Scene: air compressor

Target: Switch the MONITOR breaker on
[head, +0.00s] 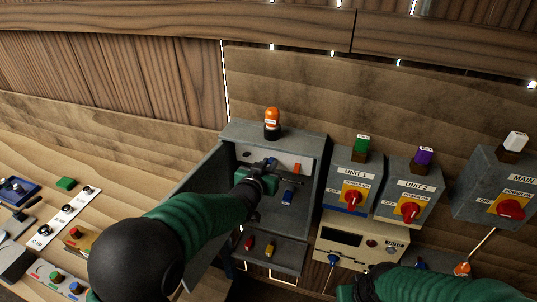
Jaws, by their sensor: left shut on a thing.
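The open grey breaker box (315,190) hangs on the wall in the middle of the head view. Inside are a white panel, a small orange-red piece and a blue switch (288,197). My left gripper (286,172) reaches into the box in front of the panel. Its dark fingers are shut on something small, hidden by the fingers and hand. I cannot read any MONITOR label, so I cannot tell which breaker it is or its position. My right arm (440,284) enters at the lower right; its fingers do not show.
An orange lamp (272,120) tops the box. UNIT 1 (352,182), UNIT 2 (408,190) and MAIN (500,187) switch boxes with red knobs stand to the right. A beige panel (358,243) sits below. Controls cover the bench at left. The box door (208,205) stands open.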

